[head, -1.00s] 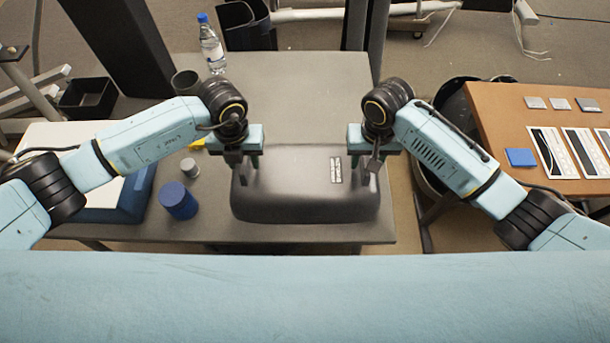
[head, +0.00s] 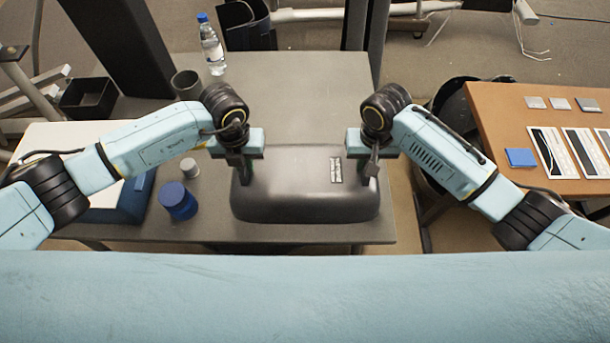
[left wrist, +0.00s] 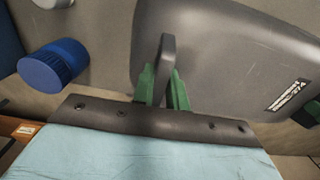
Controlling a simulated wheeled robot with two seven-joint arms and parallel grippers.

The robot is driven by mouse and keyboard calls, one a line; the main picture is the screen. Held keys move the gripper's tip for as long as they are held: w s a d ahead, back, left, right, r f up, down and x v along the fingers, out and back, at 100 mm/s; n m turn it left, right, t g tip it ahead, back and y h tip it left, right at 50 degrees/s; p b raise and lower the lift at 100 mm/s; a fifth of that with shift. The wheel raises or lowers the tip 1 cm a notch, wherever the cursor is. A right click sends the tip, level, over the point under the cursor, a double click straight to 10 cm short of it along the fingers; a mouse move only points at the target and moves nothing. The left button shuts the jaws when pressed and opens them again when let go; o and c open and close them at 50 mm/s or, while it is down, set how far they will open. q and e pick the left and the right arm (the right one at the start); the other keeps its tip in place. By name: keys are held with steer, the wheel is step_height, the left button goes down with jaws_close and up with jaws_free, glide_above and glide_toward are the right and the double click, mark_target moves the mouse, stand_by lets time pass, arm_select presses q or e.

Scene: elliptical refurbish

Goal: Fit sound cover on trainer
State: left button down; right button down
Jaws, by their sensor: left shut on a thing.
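The dark grey cover (head: 300,185), a rounded shell with a small printed label (head: 336,171) near its right side, lies on the grey table. It also fills the upper right of the left wrist view (left wrist: 220,50). My left gripper (head: 246,172) is at the cover's left end. In the left wrist view its green fingers (left wrist: 166,88) are shut on the cover's upright grey left handle (left wrist: 167,60). My right gripper (head: 367,168) is at the right handle (head: 375,158); its grip is too hidden to judge. No trainer can be made out for certain.
A blue-capped cylinder (head: 178,201) and a small grey cylinder (head: 189,168) stand left of the cover. A bottle (head: 211,45) and dark cup (head: 187,84) stand at the back left. The table (head: 300,90) behind the cover is clear. A brown desk (head: 500,110) is at right.

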arm_select(q)
steer(key=shift+r, duration=0.1)
arm_select(e)
steer(key=shift+r, duration=0.15)
